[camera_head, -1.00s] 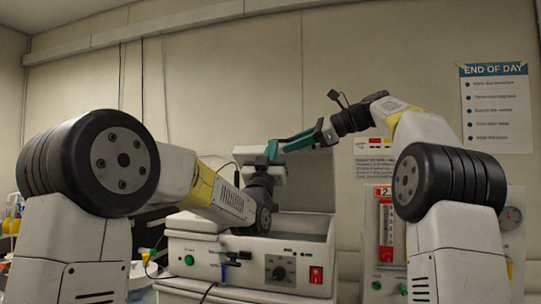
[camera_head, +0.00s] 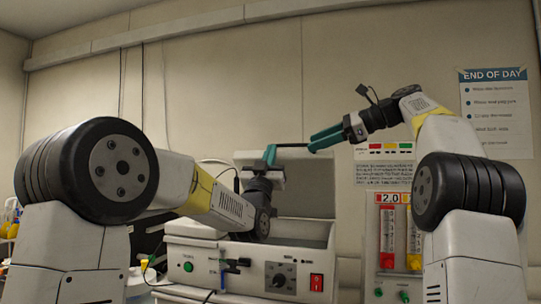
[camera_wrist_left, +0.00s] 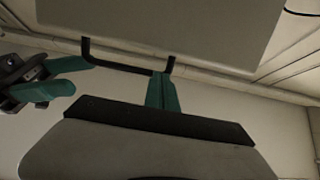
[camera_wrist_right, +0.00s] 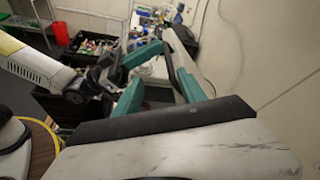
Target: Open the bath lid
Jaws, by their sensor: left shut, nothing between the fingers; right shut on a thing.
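The bath (camera_head: 215,254) is a white box with a front control panel. Its grey lid (camera_head: 312,190) stands raised at the back, and the basin shows in front of it. The lid's thin black handle (camera_head: 291,145) runs along the top; the left wrist view shows this bent handle (camera_wrist_left: 122,67) beside the lid panel (camera_wrist_left: 170,25). My left gripper (camera_head: 270,153) is shut and empty, its fingertips beside the handle. My right gripper (camera_head: 313,142) is shut on the handle near its right end; the contact is small and partly hidden.
A unit with red and yellow gauges (camera_head: 388,228) stands right of the bath. A poster (camera_head: 495,112) hangs on the wall at the right. The right wrist view shows dark crates with bottles (camera_wrist_right: 92,45) and a red bin (camera_wrist_right: 61,34).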

